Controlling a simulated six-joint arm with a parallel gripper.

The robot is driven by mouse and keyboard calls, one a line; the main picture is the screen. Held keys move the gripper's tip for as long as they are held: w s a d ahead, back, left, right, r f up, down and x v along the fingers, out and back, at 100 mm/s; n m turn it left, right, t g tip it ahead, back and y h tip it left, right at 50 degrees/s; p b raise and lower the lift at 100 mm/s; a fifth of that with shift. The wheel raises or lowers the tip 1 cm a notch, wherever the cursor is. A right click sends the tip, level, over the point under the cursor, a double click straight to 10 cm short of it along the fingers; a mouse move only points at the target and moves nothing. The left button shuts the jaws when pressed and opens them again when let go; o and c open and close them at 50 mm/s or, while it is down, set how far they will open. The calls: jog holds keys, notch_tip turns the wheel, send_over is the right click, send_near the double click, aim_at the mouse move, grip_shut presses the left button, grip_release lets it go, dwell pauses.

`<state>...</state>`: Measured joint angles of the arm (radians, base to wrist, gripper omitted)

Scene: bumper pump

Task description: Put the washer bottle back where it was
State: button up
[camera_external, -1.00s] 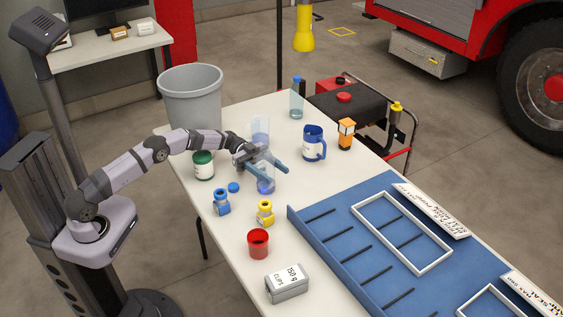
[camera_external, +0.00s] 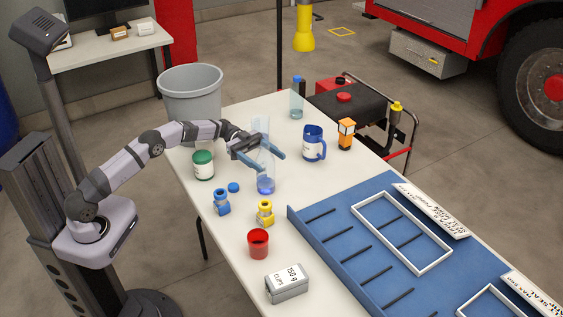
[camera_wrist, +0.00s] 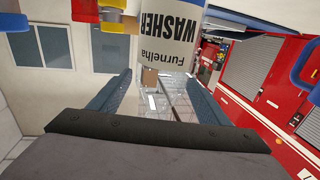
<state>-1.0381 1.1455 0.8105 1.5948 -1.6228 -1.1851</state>
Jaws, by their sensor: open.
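A tall, clear bottle with blue liquid at its bottom (camera_external: 266,185) stands upright on the white table, and I take it as the washer bottle. In the wrist view its white label reading WASHER (camera_wrist: 168,35) appears upside down, with a clear part between my fingers. My gripper (camera_external: 268,148) is open, with its blue fingers level with the upper part of the bottle, one on each side. Whether either finger touches it I cannot tell. A blue cap (camera_external: 233,187) lies on the table to its left.
Nearby stand a green-lidded jar (camera_external: 203,166), a blue bottle (camera_external: 221,203), a yellow bottle (camera_external: 265,213), a red cup (camera_external: 258,243), a blue jug (camera_external: 313,144) and an orange lamp (camera_external: 346,134). A blue tray (camera_external: 335,262) fills the front right; a bin (camera_external: 191,95) stands behind.

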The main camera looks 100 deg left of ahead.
aim_at(267, 152)
jog(key=shift+r, duration=1.8)
